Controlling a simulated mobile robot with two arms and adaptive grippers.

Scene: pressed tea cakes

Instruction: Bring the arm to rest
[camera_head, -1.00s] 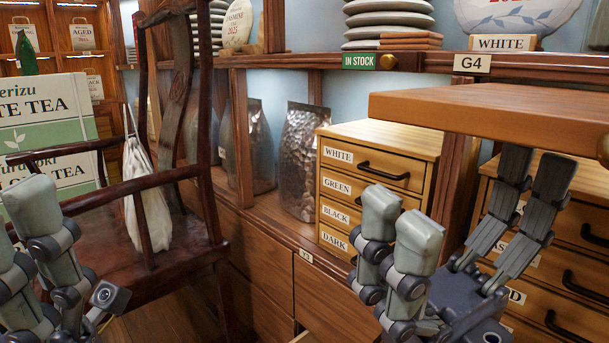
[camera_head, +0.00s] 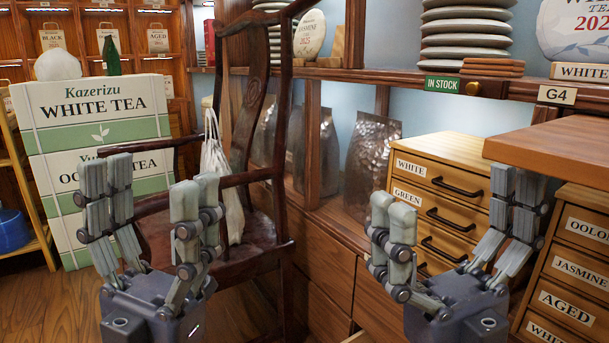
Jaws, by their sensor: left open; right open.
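My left gripper (camera_head: 150,200) is open and empty at the lower left, fingers pointing up. It stands in front of the white tea boxes and the dark wooden chair. My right gripper (camera_head: 455,215) is open and empty at the lower right, fingers pointing up. It overlaps the small drawer cabinet (camera_head: 437,163) labelled WHITE and GREEN, hiding its lower labels. I cannot tell whether its fingers touch the cabinet. Most of both arms is out of view.
A dark wooden chair (camera_head: 256,179) with a white cloth bag (camera_head: 214,158) stands in the middle. Stacked tea boxes (camera_head: 98,107) stand at left. A wooden ledge (camera_head: 562,148) juts out near my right gripper, above another drawer cabinet (camera_head: 572,268). Wooden floor (camera_head: 40,303) shows at lower left.

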